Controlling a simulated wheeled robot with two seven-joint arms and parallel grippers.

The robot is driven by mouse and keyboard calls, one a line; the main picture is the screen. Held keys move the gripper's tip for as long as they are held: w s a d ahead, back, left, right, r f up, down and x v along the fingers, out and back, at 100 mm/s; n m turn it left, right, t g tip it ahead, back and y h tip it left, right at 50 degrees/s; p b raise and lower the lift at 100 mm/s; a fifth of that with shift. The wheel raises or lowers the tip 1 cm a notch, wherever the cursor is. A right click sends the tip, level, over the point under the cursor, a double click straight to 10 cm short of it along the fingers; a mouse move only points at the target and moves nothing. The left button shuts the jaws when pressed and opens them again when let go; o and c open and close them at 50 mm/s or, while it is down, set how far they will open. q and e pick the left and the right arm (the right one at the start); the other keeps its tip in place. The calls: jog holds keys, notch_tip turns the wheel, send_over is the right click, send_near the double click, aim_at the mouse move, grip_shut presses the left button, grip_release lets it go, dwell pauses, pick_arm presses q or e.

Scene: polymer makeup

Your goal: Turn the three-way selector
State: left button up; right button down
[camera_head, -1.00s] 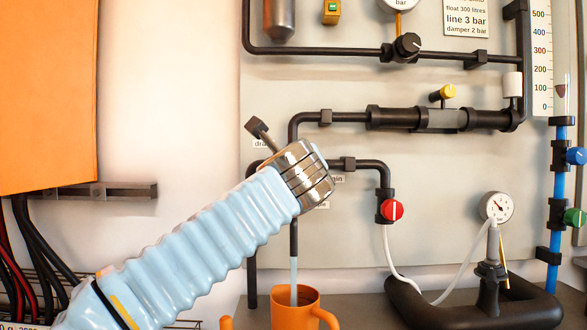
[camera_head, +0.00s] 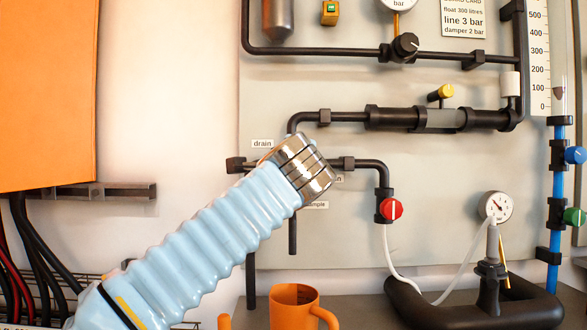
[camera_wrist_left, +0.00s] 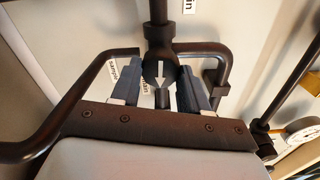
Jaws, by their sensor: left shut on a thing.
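In the left wrist view the three-way selector (camera_wrist_left: 158,70) is a dark round knob with a white arrow pointing down in the picture. My left gripper (camera_wrist_left: 160,92) has its two grey-blue fingers on either side of it and is shut on it. In the head view my left arm reaches in from the lower left, and its metal wrist (camera_head: 303,168) hides the selector and the fingers. The label "drain" (camera_head: 262,143) shows above the wrist, and the label "sample" (camera_head: 317,205) shows partly below it. My right gripper is not in view.
An orange cup (camera_head: 294,312) stands below the open pipe end (camera_head: 293,240); no stream shows between them. A red valve (camera_head: 391,209) and a gauge (camera_head: 497,207) are to the right. Dark pipes surround the selector. An orange cabinet (camera_head: 45,100) is at left.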

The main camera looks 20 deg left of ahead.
pick_arm(q)
jog(key=shift+n, duration=0.5)
jog(key=o, duration=1.1)
jog(key=shift+c, duration=0.2)
jog(key=b+v, duration=0.3)
jog(key=v, duration=1)
jog(key=shift+s, duration=0.4)
jog(key=shift+d, duration=0.1)
